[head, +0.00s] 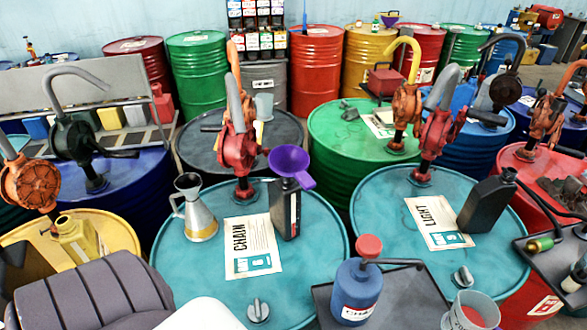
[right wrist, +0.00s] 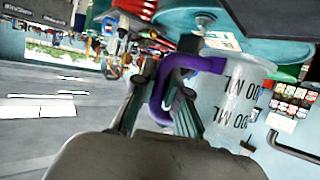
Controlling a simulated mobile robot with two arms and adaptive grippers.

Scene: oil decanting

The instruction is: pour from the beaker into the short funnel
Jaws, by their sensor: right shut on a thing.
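A purple funnel (head: 290,162) sits in the mouth of a black bottle (head: 284,212) on the teal drum marked CHAIN (head: 180,262). In the right wrist view my right gripper (right wrist: 163,78) is shut on the purple handle (right wrist: 195,63) of a clear beaker (right wrist: 235,95) with dark ML markings. How full it is I cannot tell. A clear beaker (head: 470,312) shows at the bottom right of the head view, with something reddish in or behind it, well away from the funnel. The right gripper is not visible there. My left gripper is in neither view.
A metal jug (head: 194,212) stands left of the funnel. A red pump (head: 237,148) rises behind it. A blue container with a red top (head: 358,290) stands between the drum and the beaker.

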